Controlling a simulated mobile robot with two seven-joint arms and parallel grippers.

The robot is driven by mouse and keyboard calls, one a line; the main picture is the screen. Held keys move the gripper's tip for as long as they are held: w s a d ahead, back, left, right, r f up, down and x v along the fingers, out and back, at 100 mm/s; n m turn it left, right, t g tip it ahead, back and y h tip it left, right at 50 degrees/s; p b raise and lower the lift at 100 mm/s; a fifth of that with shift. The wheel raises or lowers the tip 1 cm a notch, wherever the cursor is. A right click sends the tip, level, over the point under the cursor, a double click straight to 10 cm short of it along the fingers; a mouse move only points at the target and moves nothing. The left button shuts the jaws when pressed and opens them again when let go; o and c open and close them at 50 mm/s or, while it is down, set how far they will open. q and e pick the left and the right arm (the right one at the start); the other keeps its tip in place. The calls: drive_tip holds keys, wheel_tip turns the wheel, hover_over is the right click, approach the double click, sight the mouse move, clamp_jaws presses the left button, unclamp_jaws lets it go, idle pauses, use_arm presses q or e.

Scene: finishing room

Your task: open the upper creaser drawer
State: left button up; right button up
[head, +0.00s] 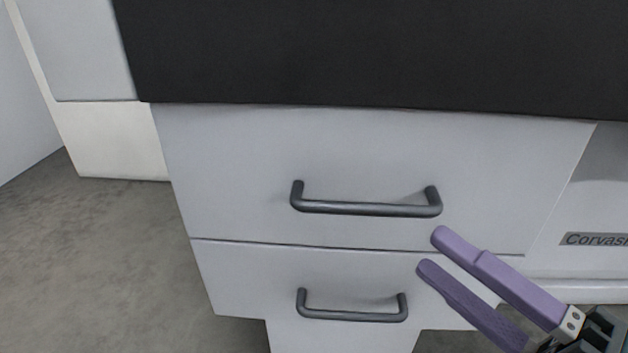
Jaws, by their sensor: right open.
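The upper drawer (230,175) is a light grey front with a dark grey bar handle (365,208). It sits flush under a black top and looks closed. The lower drawer (245,285) below it also looks closed and has a similar, shorter handle (352,315). My right gripper (428,254) has purple fingers and comes in from the lower right. Its fingers are apart and empty. In the picture the tips lie just below the right end of the upper handle, apart from it. My left gripper is out of view.
A black top (380,55) overhangs above the drawers. A white cabinet (105,140) stands at left. Grey floor (100,260) is clear at lower left.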

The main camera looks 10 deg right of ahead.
sight(370, 214)
drive_tip(key=x, duration=0.3)
drive_tip(key=b+x, duration=0.1)
drive_tip(key=x, duration=0.2)
drive_tip(key=b+x, duration=0.1)
drive_tip(key=x, duration=0.3)
drive_tip(key=shift+s+a+f, duration=0.2)
drive_tip(key=shift+a, duration=0.05)
clamp_jaws()
idle(1.0)
